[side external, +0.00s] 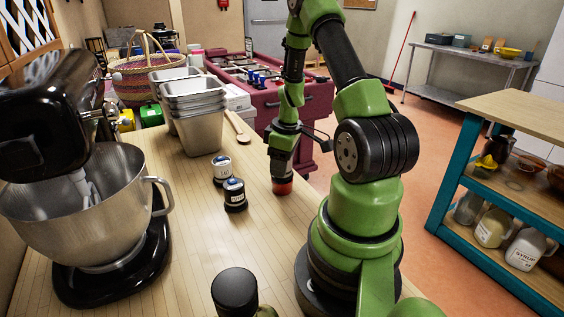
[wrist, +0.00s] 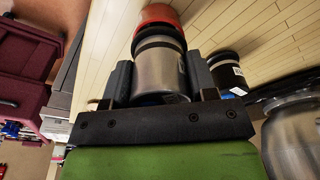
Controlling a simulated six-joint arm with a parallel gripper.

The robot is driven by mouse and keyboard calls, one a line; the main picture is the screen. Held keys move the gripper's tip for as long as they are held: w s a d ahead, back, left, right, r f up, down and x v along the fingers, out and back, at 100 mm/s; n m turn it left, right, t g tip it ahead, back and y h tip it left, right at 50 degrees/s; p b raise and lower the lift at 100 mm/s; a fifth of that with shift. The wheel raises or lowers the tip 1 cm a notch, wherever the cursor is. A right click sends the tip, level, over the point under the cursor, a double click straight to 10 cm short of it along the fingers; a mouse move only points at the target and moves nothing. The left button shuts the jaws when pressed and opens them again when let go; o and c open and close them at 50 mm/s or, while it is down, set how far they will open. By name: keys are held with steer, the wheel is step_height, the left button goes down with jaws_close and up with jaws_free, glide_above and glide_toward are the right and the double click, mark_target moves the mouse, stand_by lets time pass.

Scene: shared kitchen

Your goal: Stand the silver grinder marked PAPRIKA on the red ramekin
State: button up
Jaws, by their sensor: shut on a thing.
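My gripper (side external: 282,152) points down over the table and is shut on a silver grinder (wrist: 160,72), one finger on each side of it. In the side view the grinder (side external: 280,168) is partly hidden by my gripper, and its label does not show. The red ramekin (side external: 282,187) is on the table directly under the grinder. In the wrist view the ramekin (wrist: 158,14) shows just beyond the grinder's end. The grinder looks upright and in line with the ramekin. I cannot tell whether the two touch.
Two labelled grinders with dark parts, a farther one (side external: 221,168) and a nearer one (side external: 234,194), stand left of the ramekin. Stacked metal pans (side external: 200,132), a wooden spoon (side external: 238,127) and a stand mixer's bowl (side external: 85,205) are also on the table (side external: 180,240).

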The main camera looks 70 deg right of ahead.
steer(key=shift+f, duration=0.55)
steer(key=o, duration=0.8)
steer(key=shift+s+r, duration=0.2)
steer(key=shift+r, duration=1.6)
steer(key=shift+s+r, duration=0.25)
steer(key=shift+r, duration=1.6)
steer(key=shift+s+r, duration=0.2)
steer(key=shift+r, duration=1.6)
